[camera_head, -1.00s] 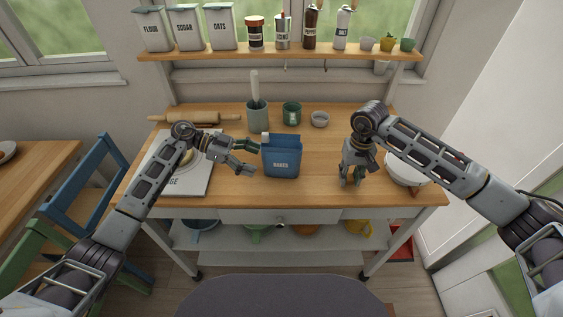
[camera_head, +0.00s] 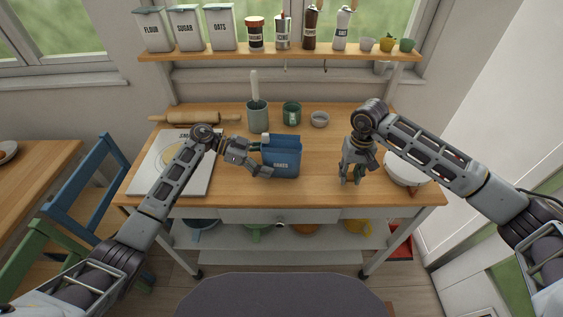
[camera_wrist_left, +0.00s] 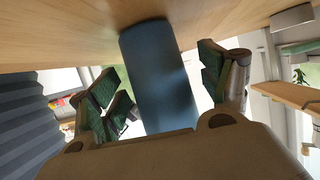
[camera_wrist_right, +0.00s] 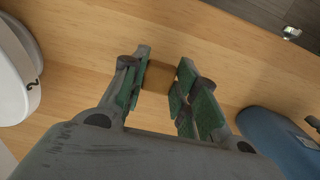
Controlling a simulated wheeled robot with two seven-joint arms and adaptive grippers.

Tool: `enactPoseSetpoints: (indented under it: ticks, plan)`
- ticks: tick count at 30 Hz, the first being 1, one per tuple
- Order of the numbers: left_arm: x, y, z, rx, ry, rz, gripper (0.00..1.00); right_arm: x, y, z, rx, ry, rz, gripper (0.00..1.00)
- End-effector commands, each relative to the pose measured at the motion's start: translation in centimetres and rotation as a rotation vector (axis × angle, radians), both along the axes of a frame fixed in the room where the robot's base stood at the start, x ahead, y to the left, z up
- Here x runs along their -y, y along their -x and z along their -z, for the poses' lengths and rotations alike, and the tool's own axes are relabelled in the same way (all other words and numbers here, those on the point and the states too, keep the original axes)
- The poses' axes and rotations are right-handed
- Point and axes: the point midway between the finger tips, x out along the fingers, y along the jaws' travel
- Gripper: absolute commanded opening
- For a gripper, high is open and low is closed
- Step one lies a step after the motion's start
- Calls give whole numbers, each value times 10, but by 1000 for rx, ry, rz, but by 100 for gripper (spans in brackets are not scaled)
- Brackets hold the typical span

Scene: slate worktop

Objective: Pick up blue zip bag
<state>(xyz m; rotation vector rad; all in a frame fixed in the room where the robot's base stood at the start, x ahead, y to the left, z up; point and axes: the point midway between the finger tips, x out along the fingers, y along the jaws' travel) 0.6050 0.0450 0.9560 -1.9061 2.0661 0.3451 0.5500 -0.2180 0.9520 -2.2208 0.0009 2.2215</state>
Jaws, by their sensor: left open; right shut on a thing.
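The blue zip bag (camera_head: 281,158) stands upright near the middle of the wooden worktop, with a white label on its front. My left gripper (camera_head: 261,160) is open at the bag's left edge. In the left wrist view the bag (camera_wrist_left: 160,80) lies between the spread fingers (camera_wrist_left: 165,85), with gaps visible on both sides. My right gripper (camera_head: 352,175) points down at the worktop, right of the bag. In the right wrist view its fingers (camera_wrist_right: 160,80) are closed on a small brown thing (camera_wrist_right: 158,77), mostly hidden and hard to make out.
A grey-green crock (camera_head: 257,117), a green mug (camera_head: 291,112) and a small grey bowl (camera_head: 319,119) stand behind the bag.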

Motion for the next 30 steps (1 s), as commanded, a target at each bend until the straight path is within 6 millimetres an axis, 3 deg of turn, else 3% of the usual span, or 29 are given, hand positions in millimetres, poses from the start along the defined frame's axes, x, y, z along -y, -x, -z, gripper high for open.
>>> enactPoseSetpoints:
  ticks: [7,18,30]
  plan:
    - [0,0,0,0,0,0,77,0,0,0,0,0,0,19]
    - [0,0,0,0,0,0,33,0,0,0,0,0,0,19]
    - [-1,-1,-6,2,-1,0,32,0,0,0,0,0,0,19]
